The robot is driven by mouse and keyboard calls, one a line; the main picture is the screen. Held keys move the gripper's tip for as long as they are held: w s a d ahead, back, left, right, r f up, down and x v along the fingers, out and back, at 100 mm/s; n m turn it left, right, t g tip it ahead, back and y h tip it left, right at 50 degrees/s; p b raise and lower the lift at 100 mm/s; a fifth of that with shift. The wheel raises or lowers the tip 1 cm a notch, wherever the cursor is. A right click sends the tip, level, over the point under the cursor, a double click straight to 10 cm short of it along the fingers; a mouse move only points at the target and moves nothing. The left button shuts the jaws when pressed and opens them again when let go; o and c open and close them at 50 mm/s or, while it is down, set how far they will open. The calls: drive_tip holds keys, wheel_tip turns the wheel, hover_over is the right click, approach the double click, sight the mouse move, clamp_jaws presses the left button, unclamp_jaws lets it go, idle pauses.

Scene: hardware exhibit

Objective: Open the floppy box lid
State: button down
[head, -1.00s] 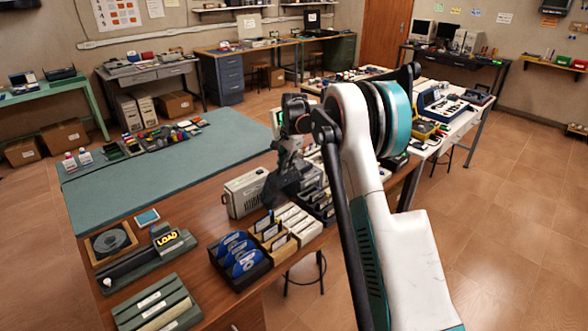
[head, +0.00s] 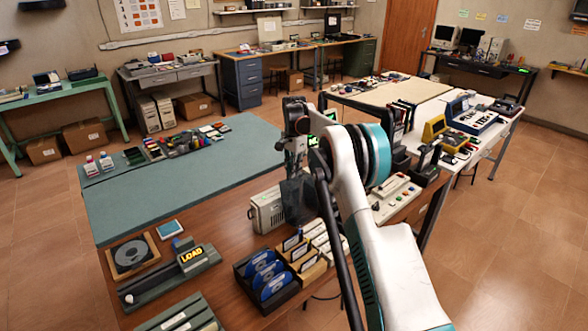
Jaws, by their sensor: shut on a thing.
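My gripper (head: 297,157) is above the brown workbench, partly hidden by its own links. It is shut at the top of a dark, smoky panel (head: 298,205), which looks like the floppy box lid. The panel stands roughly upright, just right of a beige box. The floppy box itself is hard to make out behind the panel and my arm. Pale upright disks or cards (head: 321,238) show in front of the panel; I cannot tell whether they belong to that box.
A beige box (head: 263,212) stands close left of the panel. A black tray (head: 243,283) of blue disks and a wooden card tray (head: 311,274) sit in front. A LOAD-marked device (head: 180,275) is further left. The green mat (head: 185,180) has clear room.

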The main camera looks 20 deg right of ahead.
drive_tip(key=shift+w+d+r, duration=0.1)
drive_tip(key=shift+w, duration=0.05)
drive_tip(key=c, duration=1.8)
unclamp_jaws()
drive_tip(key=shift+d, duration=0.15)
wheel_tip(320, 180, up, 12)
drive_tip(key=shift+f, duration=0.1)
